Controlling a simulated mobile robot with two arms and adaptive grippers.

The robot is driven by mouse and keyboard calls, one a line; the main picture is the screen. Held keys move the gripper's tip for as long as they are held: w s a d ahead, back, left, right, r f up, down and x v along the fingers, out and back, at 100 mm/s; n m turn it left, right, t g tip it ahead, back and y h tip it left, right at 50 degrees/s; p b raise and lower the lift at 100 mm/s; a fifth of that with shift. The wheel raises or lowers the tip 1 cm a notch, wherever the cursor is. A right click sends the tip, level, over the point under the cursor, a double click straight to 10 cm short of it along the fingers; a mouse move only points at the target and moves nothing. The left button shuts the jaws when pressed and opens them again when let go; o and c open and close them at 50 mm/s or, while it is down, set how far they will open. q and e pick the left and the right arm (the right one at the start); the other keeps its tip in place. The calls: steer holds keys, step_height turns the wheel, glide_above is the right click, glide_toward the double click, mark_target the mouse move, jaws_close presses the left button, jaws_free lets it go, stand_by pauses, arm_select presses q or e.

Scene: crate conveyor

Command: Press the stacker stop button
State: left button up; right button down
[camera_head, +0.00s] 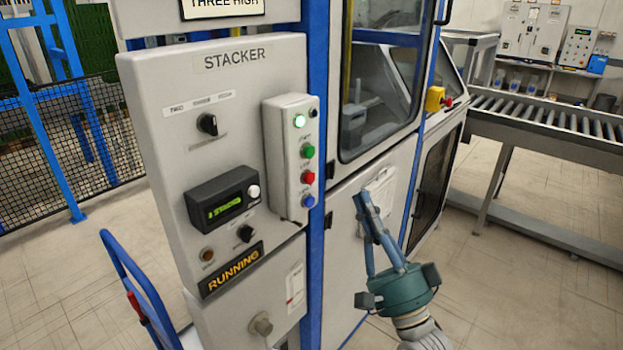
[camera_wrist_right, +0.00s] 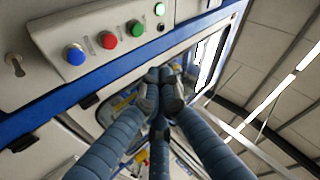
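The STACKER panel (camera_head: 226,104) carries a white button box (camera_head: 283,160) on its right side. On it are a lit green lamp (camera_head: 299,121), a green button (camera_head: 307,151), a red button (camera_head: 308,177), likely the stop button, and a blue button (camera_head: 308,201). The red button (camera_wrist_right: 109,40) also shows in the right wrist view, up and left of the fingers. My right gripper (camera_head: 365,203) is right of and below the box, apart from it. In the wrist view its blue fingers (camera_wrist_right: 159,78) meet at the tips, with nothing visible between them. My left gripper is out of view.
The panel display (camera_head: 224,208) is lit and a RUNNING sign (camera_head: 231,270) sits below. A yellow box with a red button (camera_head: 436,100) is on the machine's far side. A roller conveyor (camera_head: 550,120) runs at right. A blue handle (camera_head: 135,285) stands at lower left.

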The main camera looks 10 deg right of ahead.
mark_target(310, 179)
steer(key=w+a+b, duration=0.1)
steer(key=w+a, duration=0.4)
steer(key=w, duration=0.1)
steer(key=shift+w+a, duration=0.15)
steer(key=shift+w, duration=0.15)
steer(key=shift+b, duration=0.3)
stand_by(1.1)
steer(key=shift+w+a, duration=0.25)
steer(key=shift+w, duration=0.1)
steer(key=shift+w+a+b, duration=0.2)
steer(key=shift+w+b, duration=0.1)
stand_by(0.7)
steer(key=shift+s+d, duration=0.1)
steer(key=shift+s, duration=0.05)
steer(key=shift+s+d, duration=0.35)
steer(key=shift+s, duration=0.2)
stand_by(0.3)
